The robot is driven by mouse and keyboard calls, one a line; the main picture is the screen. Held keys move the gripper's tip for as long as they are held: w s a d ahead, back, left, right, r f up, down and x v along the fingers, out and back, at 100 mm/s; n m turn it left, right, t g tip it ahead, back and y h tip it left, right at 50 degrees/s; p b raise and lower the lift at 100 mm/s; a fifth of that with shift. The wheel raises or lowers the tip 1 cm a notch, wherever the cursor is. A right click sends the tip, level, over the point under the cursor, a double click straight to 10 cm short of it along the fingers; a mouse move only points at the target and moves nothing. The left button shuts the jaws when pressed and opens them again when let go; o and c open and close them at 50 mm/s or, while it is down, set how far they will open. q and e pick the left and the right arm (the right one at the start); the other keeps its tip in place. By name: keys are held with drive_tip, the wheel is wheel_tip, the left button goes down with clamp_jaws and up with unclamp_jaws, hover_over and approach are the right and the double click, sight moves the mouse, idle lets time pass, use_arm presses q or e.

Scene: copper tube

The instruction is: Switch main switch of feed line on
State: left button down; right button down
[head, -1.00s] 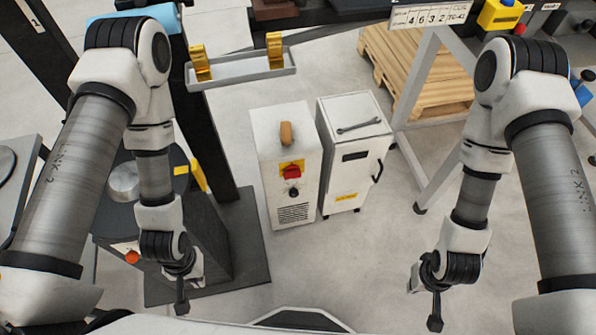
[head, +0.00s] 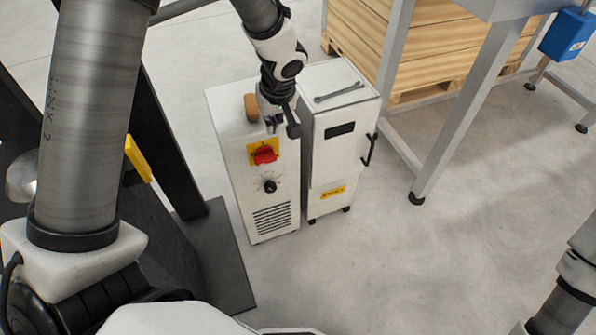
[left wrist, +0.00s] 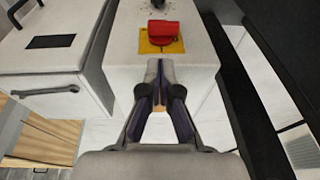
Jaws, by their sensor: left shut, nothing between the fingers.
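The main switch (head: 265,155) is a red rotary knob on a yellow plate, on the front of a white cabinet (head: 232,180). It also shows in the left wrist view (left wrist: 164,32), just beyond the fingertips, its red bar lying across the picture. My left gripper (head: 290,128) is over the cabinet's top front edge, above and slightly right of the switch. Its fingers are shut and empty, and the fingertips (left wrist: 160,66) point at the yellow plate with a small gap in the picture. Contact cannot be told. My right gripper is out of view; only part of that arm shows.
A black dial (head: 270,186) sits below the switch. A brown handle (head: 251,107) is on the cabinet top. A second white cabinet (head: 328,170) with a wrench (head: 339,92) on top stands close at the right. Open floor lies in front.

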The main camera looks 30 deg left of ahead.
sight(274, 155)
use_arm(q)
drive_tip(key=shift+w+a+r+t+b, duration=0.1)
drive_tip(key=shift+w+r+t+b, duration=0.25)
drive_tip(key=shift+w+r+t, duration=0.2)
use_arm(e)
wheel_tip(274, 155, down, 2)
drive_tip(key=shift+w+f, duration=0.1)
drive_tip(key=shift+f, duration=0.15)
use_arm(q)
drive_tip(key=shift+f, duration=0.15)
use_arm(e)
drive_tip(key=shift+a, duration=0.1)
